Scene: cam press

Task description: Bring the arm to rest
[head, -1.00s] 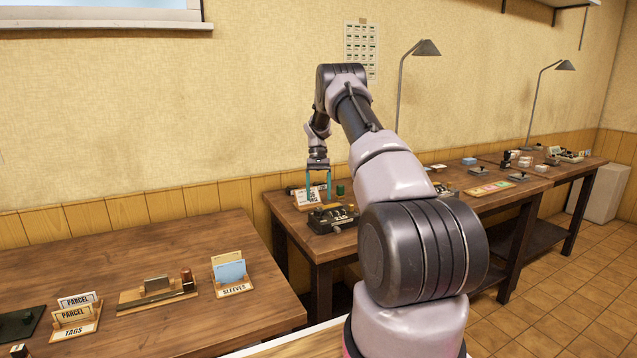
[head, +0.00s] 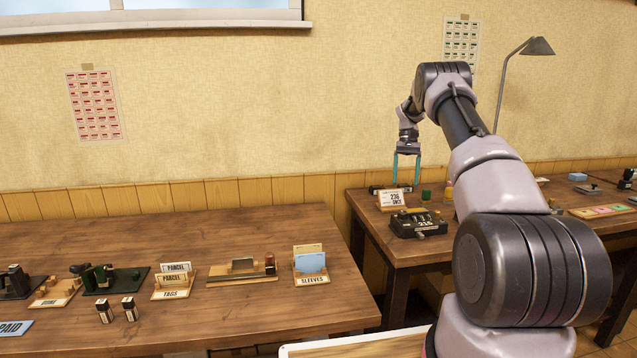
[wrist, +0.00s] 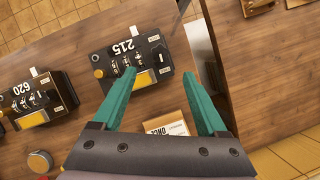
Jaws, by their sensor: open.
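My gripper (head: 406,167) hangs at the end of my raised arm, above the left end of the right-hand table (head: 385,223). Its two teal fingers point down and stand apart, with nothing between them. In the wrist view my gripper (wrist: 168,98) is also open and empty. Below it is a black numbering device (head: 418,224) reading 215, which also shows in the wrist view (wrist: 130,62). A small card stand (head: 391,199) reading 236 stands behind the device.
A second device (wrist: 32,98) reading 620 lies beside the first. The left table (head: 180,240) holds a sleeves holder (head: 311,267), a tags holder (head: 174,282), a wooden stand (head: 242,271) and a green press (head: 113,279). A gap separates the tables. A lamp (head: 536,46) rises behind my arm.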

